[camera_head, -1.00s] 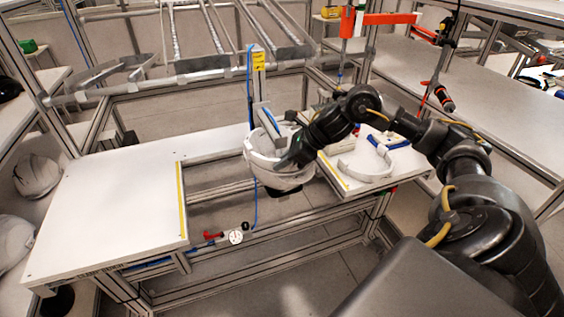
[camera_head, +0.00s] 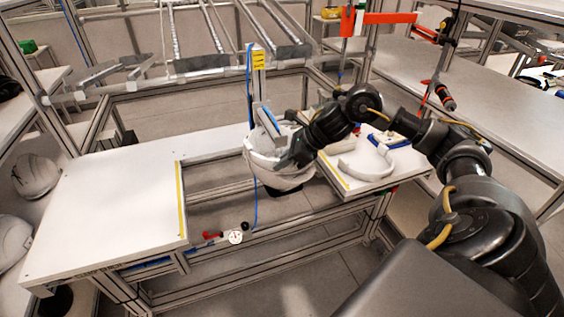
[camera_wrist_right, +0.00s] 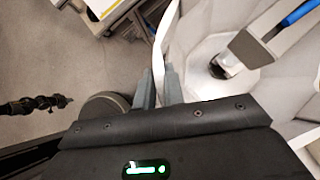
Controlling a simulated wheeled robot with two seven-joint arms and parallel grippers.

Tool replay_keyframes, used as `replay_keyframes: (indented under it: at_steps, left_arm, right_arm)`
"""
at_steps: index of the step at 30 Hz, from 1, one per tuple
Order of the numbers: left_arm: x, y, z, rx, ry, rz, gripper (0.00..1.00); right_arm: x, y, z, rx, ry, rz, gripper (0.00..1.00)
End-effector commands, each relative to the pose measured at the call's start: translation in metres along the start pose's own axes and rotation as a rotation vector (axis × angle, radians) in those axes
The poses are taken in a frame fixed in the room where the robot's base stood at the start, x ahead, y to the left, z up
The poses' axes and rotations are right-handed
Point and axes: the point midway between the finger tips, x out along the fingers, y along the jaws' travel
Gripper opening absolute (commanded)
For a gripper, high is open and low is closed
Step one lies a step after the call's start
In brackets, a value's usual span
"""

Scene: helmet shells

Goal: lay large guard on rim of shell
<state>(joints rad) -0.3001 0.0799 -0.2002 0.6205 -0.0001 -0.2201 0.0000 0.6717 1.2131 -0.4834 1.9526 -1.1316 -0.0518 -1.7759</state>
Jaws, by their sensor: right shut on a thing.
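A white helmet shell (camera_head: 268,170) sits in a holder at the gap between the two white table tops in the head view. The right wrist view shows the inside of the shell (camera_wrist_right: 205,55) close beside the fingers. My right gripper (camera_head: 288,158) is at the shell's right side. In the wrist view my right gripper (camera_wrist_right: 160,80) is shut on a thin white strip, the large guard (camera_wrist_right: 163,40), seen edge-on. The guard runs up along the shell's edge; I cannot tell whether it touches the rim. My left gripper is not in view.
A white curved band (camera_head: 366,166) and blue-handled parts (camera_head: 380,145) lie on the right table top. The left table top (camera_head: 110,205) is clear, with a yellow strip at its edge. A post (camera_head: 258,85) stands behind the shell. More white shells (camera_head: 35,177) are at far left.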

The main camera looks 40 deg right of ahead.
Motion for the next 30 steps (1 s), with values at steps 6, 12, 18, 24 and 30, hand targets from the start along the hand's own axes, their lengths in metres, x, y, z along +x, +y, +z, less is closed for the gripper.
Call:
replay_keyframes:
  at_steps: [6, 12, 18, 24, 30]
  left_arm:
    - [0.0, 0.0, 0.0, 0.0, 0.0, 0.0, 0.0]
    - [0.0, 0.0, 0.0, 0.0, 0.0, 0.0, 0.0]
    - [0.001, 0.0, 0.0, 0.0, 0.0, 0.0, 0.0]
    - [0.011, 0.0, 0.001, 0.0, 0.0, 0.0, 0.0]
    - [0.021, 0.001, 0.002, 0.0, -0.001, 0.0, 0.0]
  right_arm:
    - [-0.001, 0.0, 0.001, 0.0, -0.001, -0.001, 0.27]
    - [0.0, 0.0, 0.001, 0.0, -0.001, -0.001, 0.36]
    - [-0.003, -0.001, 0.0, -0.001, 0.0, -0.002, 0.36]
    - [-0.031, -0.001, -0.002, -0.003, 0.0, -0.005, 0.36]
    - [-0.071, -0.001, -0.002, -0.002, 0.0, -0.006, 0.36]
